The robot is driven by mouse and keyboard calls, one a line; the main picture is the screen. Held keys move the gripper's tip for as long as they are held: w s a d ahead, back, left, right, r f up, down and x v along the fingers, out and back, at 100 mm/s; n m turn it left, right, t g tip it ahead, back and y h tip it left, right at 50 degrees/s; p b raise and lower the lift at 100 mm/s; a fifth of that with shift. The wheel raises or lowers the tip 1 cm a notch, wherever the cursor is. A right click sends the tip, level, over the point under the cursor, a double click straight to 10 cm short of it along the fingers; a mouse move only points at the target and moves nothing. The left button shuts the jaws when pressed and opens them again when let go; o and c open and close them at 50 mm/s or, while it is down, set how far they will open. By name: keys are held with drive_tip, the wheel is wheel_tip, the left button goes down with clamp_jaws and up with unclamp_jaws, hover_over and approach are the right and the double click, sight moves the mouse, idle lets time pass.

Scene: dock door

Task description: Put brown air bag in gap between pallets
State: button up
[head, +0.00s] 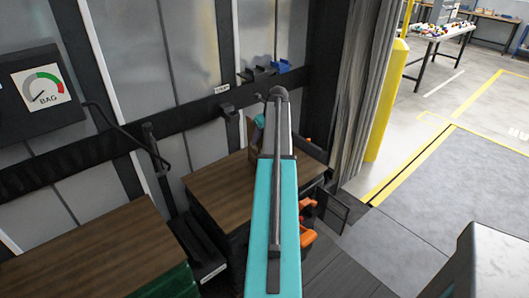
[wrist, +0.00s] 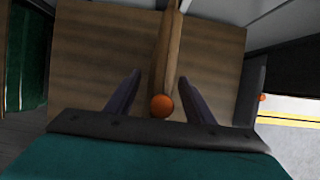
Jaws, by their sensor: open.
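The brown air bag (wrist: 169,50) shows in the wrist view as a narrow upright strip, seen nearly edge-on, over a wood-topped pallet load (wrist: 90,50). An orange round part (wrist: 161,105) sits at its near end. My gripper (wrist: 159,77) is open, with one dark finger on each side of the bag's line; contact is not visible. In the head view my arm hides most of the gripper and bag. The pallet load (head: 205,187) there stands right of another wood-topped load (head: 85,250). A dark gap (head: 192,240) lies between them.
A wall panel with a BAG gauge (head: 42,87) and a hose is at left. A dark rail runs along the wall behind the loads. Orange items (head: 306,208) lie right of my arm. A grey curtain, yellow post (head: 388,100) and open floor are farther right.

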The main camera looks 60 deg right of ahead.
idle(0.4)
clamp_jaws()
drive_tip(key=shift+r, duration=0.15)
drive_tip(key=s+a+r+b, duration=0.4)
drive_tip(key=s+a, duration=0.5)
drive_tip(key=a, duration=0.4)
drive_tip(key=shift+r, duration=0.4)
idle(0.7)
drive_tip(key=shift+s, duration=0.15)
idle(1.5)
